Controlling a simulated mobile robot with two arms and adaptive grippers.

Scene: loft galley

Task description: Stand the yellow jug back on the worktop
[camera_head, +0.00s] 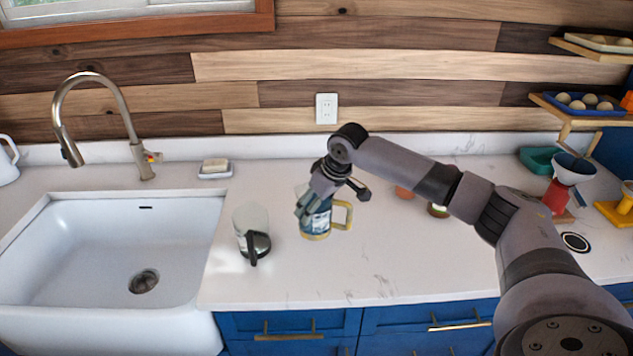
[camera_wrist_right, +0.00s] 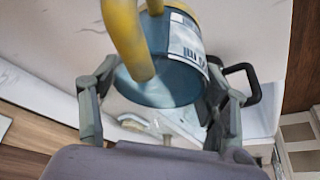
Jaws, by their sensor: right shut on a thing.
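The yellow jug (camera_head: 320,224) has a blue body with a white label, a yellow handle at its right and a yellow base. It is upright at the middle of the worktop (camera_head: 370,268); I cannot tell whether its base touches the surface. My right gripper (camera_head: 310,207) comes from above and is shut on it, hiding part of its upper body. In the right wrist view the jug (camera_wrist_right: 165,62) lies between the two fingers (camera_wrist_right: 158,105), with its yellow handle toward the camera. My left gripper is in neither view.
A clear vessel with a black handle (camera_head: 252,229) stands just left of the jug. The white sink (camera_head: 110,235) with its tap is further left, and a soap dish (camera_head: 215,171) is behind. A red-based funnel (camera_head: 572,170) stands at the right. The front worktop is clear.

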